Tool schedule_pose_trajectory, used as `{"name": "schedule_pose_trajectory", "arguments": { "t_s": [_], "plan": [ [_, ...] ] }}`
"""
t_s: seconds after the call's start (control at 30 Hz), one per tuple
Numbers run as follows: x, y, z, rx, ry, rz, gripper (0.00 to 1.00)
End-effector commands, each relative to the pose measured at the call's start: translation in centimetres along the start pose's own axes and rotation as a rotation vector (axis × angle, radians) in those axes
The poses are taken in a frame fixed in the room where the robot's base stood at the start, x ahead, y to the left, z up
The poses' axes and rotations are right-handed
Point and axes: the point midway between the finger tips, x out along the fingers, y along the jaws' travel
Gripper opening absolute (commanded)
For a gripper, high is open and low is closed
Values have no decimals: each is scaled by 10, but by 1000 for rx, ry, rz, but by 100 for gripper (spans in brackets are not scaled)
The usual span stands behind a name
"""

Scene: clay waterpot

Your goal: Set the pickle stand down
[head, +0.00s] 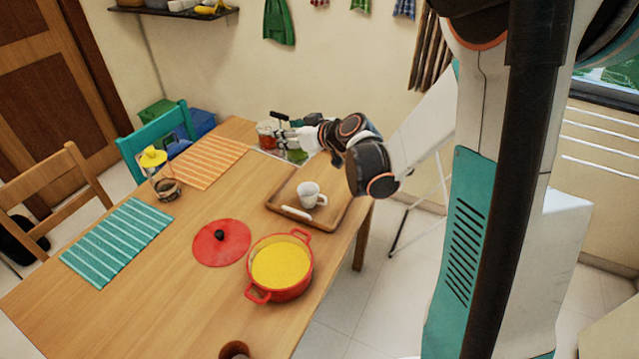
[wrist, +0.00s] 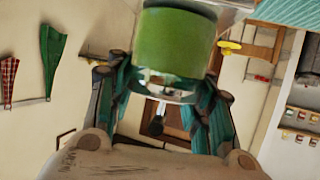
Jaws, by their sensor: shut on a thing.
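The pickle stand (head: 267,152) is at the far end of the wooden table, with a red jar (head: 267,133) on its left and a green jar (head: 297,156) on its right. A dark handle shows above it. My gripper (head: 284,134) is at the stand from the right, shut on it. In the wrist view the green jar (wrist: 175,45) fills the top centre, with the teal fingers of my gripper (wrist: 160,88) on either side below it. The exact grip point is hidden. I cannot tell whether the stand's base touches the table.
A wooden tray (head: 338,216) with a white mug (head: 309,195) lies just in front of the stand. An orange striped mat (head: 205,163) lies to its left. A red pot (head: 281,288), its red lid (head: 208,250) and a teal mat (head: 117,240) are nearer.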

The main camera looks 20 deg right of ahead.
Motion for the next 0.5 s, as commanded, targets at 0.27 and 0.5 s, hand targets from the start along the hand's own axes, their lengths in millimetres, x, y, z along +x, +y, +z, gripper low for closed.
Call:
{"name": "schedule_pose_trajectory", "arguments": {
  "t_s": [0.27,0.5],
  "plan": [
    [48,135,8,-21,-5,-64,0],
    [56,212,20,-48,18,-112,0]
  ]
}}
